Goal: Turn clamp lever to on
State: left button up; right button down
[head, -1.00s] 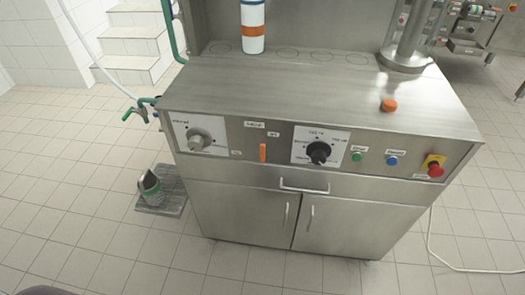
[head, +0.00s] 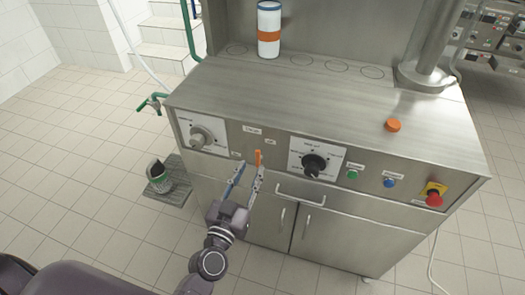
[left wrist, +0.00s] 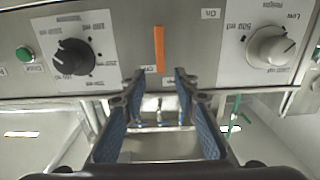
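The clamp lever is an orange bar (head: 258,157) on the front panel of the steel machine, between two dials. It stands about upright and also shows in the left wrist view (left wrist: 159,48). A small label reading "On" (left wrist: 210,14) sits to one side of it in that view. My left gripper (head: 251,168) is open in front of the panel, fingers pointing at the lever. In the left wrist view its fingertips (left wrist: 160,80) are spread, with the lever just beyond the gap; nothing is held. My right gripper is not in view.
A grey dial (head: 201,135) is left of the lever and a black dial (head: 314,164) right of it. Green (head: 352,174) and blue (head: 389,182) buttons and a red emergency stop (head: 434,198) are further right. A drawer handle (head: 301,195) juts out below.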

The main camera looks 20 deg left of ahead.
aim_at(257, 155)
pick_arm(q)
jog(key=w, duration=0.7)
jog(key=shift+w+p, duration=0.35)
jog(key=shift+p, duration=0.05)
grip_shut()
